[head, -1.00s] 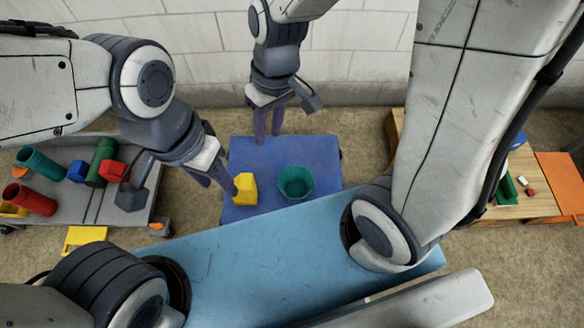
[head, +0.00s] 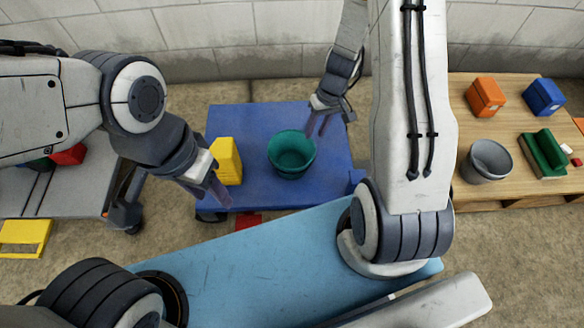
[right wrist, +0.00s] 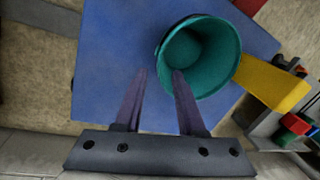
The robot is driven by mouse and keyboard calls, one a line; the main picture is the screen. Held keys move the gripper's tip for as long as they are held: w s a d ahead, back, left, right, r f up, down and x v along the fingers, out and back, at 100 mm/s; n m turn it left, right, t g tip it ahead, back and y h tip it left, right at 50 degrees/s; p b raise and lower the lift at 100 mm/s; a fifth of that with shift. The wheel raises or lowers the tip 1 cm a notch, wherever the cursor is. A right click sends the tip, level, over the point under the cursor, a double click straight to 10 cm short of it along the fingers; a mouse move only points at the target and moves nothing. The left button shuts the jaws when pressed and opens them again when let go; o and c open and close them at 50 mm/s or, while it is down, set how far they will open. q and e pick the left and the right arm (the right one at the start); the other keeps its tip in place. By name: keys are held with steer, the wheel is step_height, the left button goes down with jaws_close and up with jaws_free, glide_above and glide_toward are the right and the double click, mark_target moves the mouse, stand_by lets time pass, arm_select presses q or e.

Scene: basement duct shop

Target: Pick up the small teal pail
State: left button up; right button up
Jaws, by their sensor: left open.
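The small teal pail (head: 291,154) stands upright and open-topped on a blue table (head: 240,122). It also shows in the right wrist view (right wrist: 205,55). My right gripper (head: 317,127) is at the pail's far right side in the head view. In the right wrist view my right gripper (right wrist: 160,72) is open with nothing between its fingers; one finger overlaps the pail's rim in the picture, and I cannot tell if it touches. My left gripper (head: 218,192) is open, beside the yellow block (head: 226,161) at the blue table's left edge.
A wooden table (head: 480,115) on the right holds a grey bucket (head: 487,161), an orange box (head: 486,96), a blue box (head: 543,97) and a green block (head: 543,154). A grey cart (head: 80,190) stands at the left. A pale blue board (head: 240,260) is in front.

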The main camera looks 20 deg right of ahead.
mark_target(312, 142)
steer(key=f+b, duration=0.1)
steer(key=f, duration=0.1)
steer(key=a+f+b, duration=0.1)
steer(key=f+b, duration=0.1)
steer(key=f, duration=0.1)
steer(key=shift+f, duration=0.1)
steer(key=f+b, duration=0.2)
steer(key=f, duration=0.1)
steer(key=a+f+b, duration=0.1)
steer(key=f+b, duration=0.1)
steer(key=shift+s, duration=0.15)
steer(key=shift+r, duration=0.15)
jaws_close()
stand_by(1.0)
